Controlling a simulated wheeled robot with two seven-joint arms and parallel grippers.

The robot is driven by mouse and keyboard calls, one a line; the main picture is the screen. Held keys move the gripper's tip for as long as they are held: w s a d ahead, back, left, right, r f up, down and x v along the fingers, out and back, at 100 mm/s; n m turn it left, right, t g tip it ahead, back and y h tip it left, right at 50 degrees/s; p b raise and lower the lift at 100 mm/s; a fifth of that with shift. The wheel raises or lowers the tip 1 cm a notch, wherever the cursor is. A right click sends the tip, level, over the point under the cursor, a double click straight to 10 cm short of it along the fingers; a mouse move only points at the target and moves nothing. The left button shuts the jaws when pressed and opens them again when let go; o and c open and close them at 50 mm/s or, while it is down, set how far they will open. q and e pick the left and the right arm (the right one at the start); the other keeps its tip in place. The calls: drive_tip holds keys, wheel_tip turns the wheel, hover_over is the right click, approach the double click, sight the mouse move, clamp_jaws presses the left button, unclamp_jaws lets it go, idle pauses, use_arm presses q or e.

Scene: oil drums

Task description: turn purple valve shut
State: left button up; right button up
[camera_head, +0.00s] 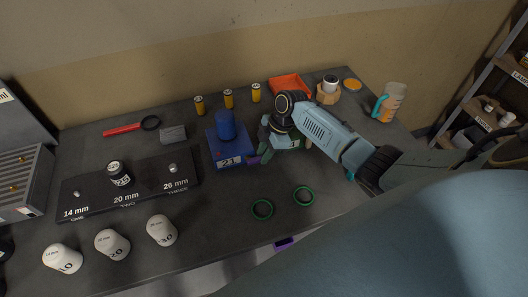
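A small purple piece (254,160) shows just right of the blue block marked 21, beside my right gripper's fingers. Most of it is hidden, so I cannot tell whether it is a valve. A second purple piece (284,243) shows at the table's front edge, partly hidden. My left gripper is not in view.
The blue block with its cylinder (226,126) stands close left of the gripper. Two green rings (263,209) lie on the table (215,235) in front. An orange tray (290,84) and several yellow batteries (228,99) are behind. White weights (161,230) stand front left.

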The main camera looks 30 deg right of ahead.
drive_tip(key=shift+f, duration=0.15)
drive_tip(key=shift+c, duration=0.3)
clamp_jaws()
